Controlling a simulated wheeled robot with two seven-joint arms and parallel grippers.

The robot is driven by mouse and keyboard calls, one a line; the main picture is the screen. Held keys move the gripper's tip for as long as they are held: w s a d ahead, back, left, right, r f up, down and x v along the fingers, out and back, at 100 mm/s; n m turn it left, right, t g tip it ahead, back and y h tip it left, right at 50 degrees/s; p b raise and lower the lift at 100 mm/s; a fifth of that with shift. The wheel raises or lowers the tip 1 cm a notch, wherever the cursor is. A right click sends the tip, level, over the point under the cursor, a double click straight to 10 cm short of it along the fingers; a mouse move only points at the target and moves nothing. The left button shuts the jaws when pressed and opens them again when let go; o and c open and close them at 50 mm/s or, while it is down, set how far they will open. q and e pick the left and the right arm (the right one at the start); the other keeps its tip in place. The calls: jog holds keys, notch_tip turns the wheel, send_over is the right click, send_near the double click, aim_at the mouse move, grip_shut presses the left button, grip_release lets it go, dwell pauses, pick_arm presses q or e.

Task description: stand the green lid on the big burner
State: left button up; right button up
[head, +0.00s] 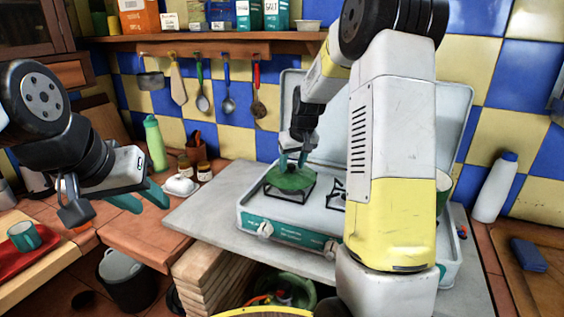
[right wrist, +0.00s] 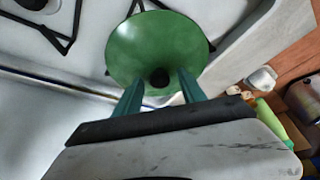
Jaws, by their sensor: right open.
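The green lid (head: 291,180) lies on the grate of the left burner (head: 273,192) of the camp stove (head: 290,226). In the right wrist view the lid (right wrist: 150,42) shows as a round green disc with a dark knob (right wrist: 159,78). My right gripper (head: 292,161) is at the lid's top. Its teal fingers (right wrist: 161,84) are open, one on each side of the knob, with gaps visible. Whether the lid touches the grate all round is hidden. My left gripper (head: 139,197) is open and empty, off to the left above the counter.
The stove's second burner (head: 337,193) is partly hidden behind my right arm. The raised stove lid (head: 452,120) stands behind. A green bottle (head: 155,143), jars (head: 204,172) and a white dish (head: 180,185) stand to the left. A white bottle (head: 495,187) is at the right.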

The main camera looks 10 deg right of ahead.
jog(key=shift+r, duration=0.3)
jog(key=a+v, duration=0.1)
jog(key=v, duration=1.1)
jog(key=s+a+r+t, duration=0.1)
jog(key=s+a, duration=0.1)
jog(key=s, duration=1.2)
jog(key=s+a+m+y, duration=0.1)
jog(key=s+a, duration=0.1)
jog(key=s, duration=1.2)
jog(key=shift+a+r+m+t, duration=0.3)
jog(key=shift+a+r+t, duration=0.05)
jog(key=shift+t, duration=0.05)
jog(key=shift+s, duration=0.1)
